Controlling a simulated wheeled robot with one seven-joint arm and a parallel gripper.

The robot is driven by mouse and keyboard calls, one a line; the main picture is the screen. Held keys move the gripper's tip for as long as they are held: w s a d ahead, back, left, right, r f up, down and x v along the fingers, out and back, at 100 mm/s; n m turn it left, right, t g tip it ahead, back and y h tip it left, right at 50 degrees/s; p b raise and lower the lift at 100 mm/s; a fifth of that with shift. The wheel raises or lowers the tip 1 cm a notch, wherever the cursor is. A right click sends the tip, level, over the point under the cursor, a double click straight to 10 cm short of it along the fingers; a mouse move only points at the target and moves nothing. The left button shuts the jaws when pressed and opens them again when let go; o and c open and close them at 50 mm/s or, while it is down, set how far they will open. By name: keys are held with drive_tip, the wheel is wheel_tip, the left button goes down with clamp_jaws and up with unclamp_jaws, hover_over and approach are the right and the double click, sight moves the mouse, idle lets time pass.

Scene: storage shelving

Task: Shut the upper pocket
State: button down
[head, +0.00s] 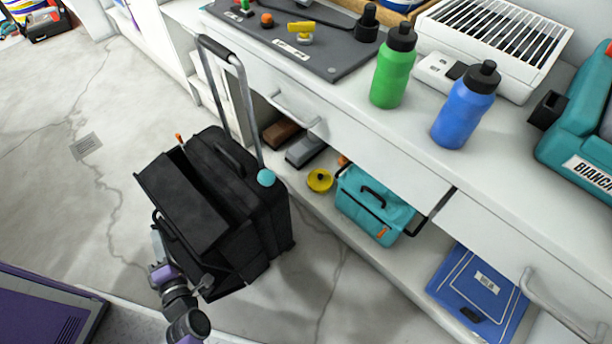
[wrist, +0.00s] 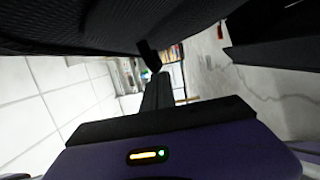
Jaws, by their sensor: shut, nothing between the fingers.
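A black wheeled suitcase (head: 262,205) stands upright on the floor with its pull handle raised. Its upper pocket (head: 180,196) leans outward from the suitcase front, with a dark gap showing behind its top edge. A lower black panel (head: 222,284) also juts out near the suitcase base. My gripper (head: 157,240) is at the outer side of the suitcase, just below the upper pocket and partly hidden by it. In the wrist view my gripper (wrist: 152,76) is shut and empty, with black fabric close above it. I cannot tell whether it touches the fabric.
A white counter (head: 400,125) with drawers runs along the right. It holds a green bottle (head: 393,75) and a blue bottle (head: 464,108). A teal bag (head: 372,205) is on the shelf below. A purple box (head: 45,305) is at lower left. The floor left of the suitcase is clear.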

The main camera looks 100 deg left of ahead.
drive_tip(key=shift+w+a+r+m+p, duration=0.2)
drive_tip(key=shift+w+a+r+p, duration=0.25)
drive_tip(key=shift+a, duration=0.3)
drive_tip(key=shift+w+a+r+m+p, duration=0.2)
drive_tip(key=shift+w+a+r+p, duration=0.2)
drive_tip(key=shift+a, duration=0.35)
drive_tip(key=shift+w+a, duration=0.1)
drive_tip(key=shift+w, duration=0.05)
drive_tip(key=shift+r, duration=0.1)
